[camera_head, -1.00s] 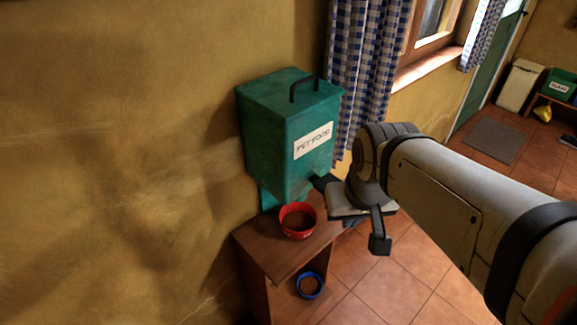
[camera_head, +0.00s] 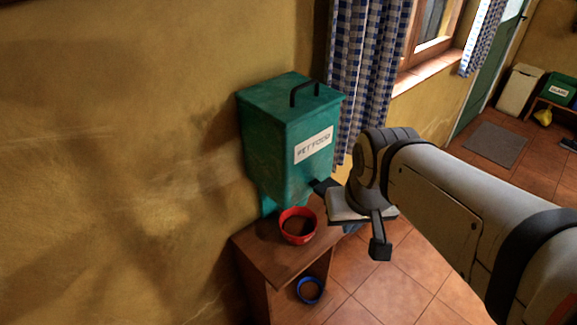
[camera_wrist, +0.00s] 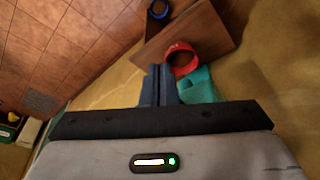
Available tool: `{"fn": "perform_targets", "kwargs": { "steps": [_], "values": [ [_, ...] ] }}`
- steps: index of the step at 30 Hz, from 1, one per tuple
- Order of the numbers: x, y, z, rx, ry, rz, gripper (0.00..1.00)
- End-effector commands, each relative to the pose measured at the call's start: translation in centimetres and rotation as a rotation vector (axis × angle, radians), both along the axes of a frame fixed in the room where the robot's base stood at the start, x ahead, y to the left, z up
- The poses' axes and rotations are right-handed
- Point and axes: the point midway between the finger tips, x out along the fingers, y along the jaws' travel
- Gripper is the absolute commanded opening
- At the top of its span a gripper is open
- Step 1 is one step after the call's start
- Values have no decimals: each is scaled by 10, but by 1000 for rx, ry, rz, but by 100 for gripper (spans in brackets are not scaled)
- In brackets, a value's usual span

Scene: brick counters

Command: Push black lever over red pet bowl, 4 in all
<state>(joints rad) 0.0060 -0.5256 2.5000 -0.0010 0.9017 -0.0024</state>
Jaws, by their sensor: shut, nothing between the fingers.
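A green dispenser labelled PET FOOD (camera_head: 272,150) is on the wall. The red pet bowl (camera_head: 297,228) stands below it on a wooden stand and holds brown food. The bowl also shows in the wrist view (camera_wrist: 182,57), just beyond my fingertips, next to a teal part of the dispenser (camera_wrist: 198,85). My gripper (camera_head: 318,186) is shut and empty, its dark fingers pointing at the dispenser's lower right side, above and right of the bowl. In the wrist view the fingers (camera_wrist: 160,70) are together. I cannot make out the black lever apart from the fingers; contact is unclear.
The wooden stand (camera_head: 262,250) has a blue bowl (camera_head: 310,290) with brown contents on its lower level. A checked curtain (camera_head: 365,75) hangs just behind my arm. The tiled floor is clear right of the stand. A grey mat (camera_head: 495,144) lies farther off.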

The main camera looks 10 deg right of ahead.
Motion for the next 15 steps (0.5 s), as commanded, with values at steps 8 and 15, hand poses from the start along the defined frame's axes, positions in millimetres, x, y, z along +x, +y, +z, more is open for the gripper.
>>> {"fn": "perform_targets", "kwargs": {
  "steps": [8, 15],
  "values": [
    [7, 0, 7, -5, 10, 22, 0],
    [54, 2, 50, -44, 93, 212, 0]
  ]
}}
